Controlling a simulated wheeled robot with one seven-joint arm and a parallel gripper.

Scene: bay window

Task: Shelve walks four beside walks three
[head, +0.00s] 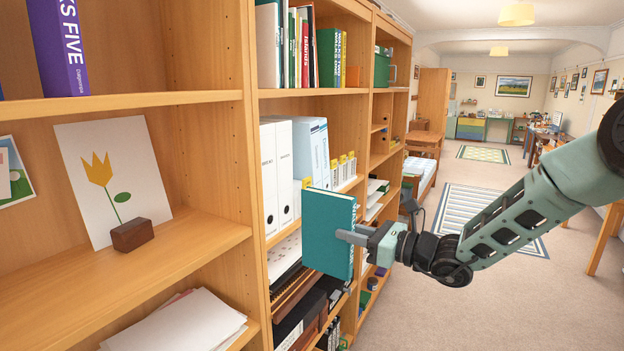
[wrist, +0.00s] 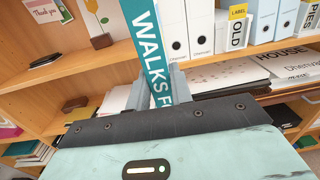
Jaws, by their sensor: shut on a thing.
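My gripper (head: 356,238) is shut on a teal book (head: 327,236), which it holds upright in front of the bookcase. In the wrist view, the teal book (wrist: 143,32) shows white spine letters reading "WALKS FO"; the rest is hidden between the fingers (wrist: 160,88). On an upper shelf, a row of books includes a green one (head: 327,58) whose spine seems to read "WALKS TWO", with a thin yellow book (head: 343,46) just right of it. A purple book (head: 60,45) ending in "KS FIVE" stands at the upper left. I cannot read "walks three" on any spine.
The wooden bookcase (head: 250,150) fills the left side. White binders (head: 276,175) stand on the shelf behind the held book. A flower card (head: 105,175) rests in a wooden block at left. An orange item (head: 353,76) sits right of the upper books. Open carpet lies right.

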